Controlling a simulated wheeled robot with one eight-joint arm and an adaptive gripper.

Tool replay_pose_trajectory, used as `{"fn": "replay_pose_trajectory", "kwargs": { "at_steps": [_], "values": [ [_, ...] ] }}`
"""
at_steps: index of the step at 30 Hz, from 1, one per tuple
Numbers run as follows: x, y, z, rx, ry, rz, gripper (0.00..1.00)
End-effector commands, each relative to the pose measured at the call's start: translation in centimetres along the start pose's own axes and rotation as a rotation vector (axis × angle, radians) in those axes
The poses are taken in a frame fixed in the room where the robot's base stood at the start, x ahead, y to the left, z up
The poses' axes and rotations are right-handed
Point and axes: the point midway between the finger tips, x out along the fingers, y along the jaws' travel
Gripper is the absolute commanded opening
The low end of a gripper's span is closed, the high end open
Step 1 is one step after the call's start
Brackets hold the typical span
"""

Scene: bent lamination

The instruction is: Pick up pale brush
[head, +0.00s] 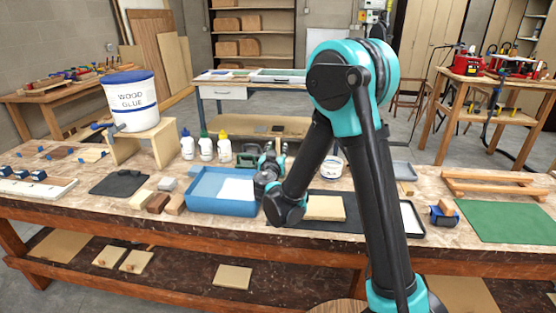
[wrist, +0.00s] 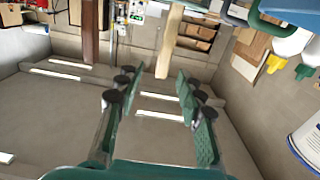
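I cannot clearly make out the pale brush in either view. My gripper (head: 270,164) is small in the head view, just above the bench by the right end of a blue tray (head: 205,205), partly hidden by my own arm. In the wrist view my gripper (wrist: 158,85) is open, with its two green-padded fingers apart and nothing held between them. A pale wooden bar (wrist: 170,40) shows beyond the fingertips; I cannot tell whether it is the brush.
Glue bottles (head: 205,147) and a wood glue bucket (head: 132,105) on a wooden stand are left of my gripper. Small wood blocks (head: 157,202) lie left of the tray. A white tub (head: 331,168) is behind my arm. A green mat (head: 505,220) lies clear at right.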

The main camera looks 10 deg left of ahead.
Motion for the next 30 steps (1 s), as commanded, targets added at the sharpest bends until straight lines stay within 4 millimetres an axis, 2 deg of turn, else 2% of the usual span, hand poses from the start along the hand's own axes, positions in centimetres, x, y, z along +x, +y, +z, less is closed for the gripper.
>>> {"fn": "replay_pose_trajectory", "kwargs": {
  "at_steps": [8, 16, 23, 26, 30],
  "values": [
    [1.6, -0.1, 0.1, 0.0, 0.0, 0.001, 0.38],
    [5.3, -0.3, 0.4, 0.0, 0.0, 0.002, 0.38],
    [5.7, -0.4, 0.4, 0.0, 0.0, 0.0, 0.38],
    [5.6, -0.4, 0.4, 0.0, 0.0, 0.0, 0.29],
    [5.6, -0.4, 0.4, 0.0, 0.0, 0.0, 0.12]
  ]
}}
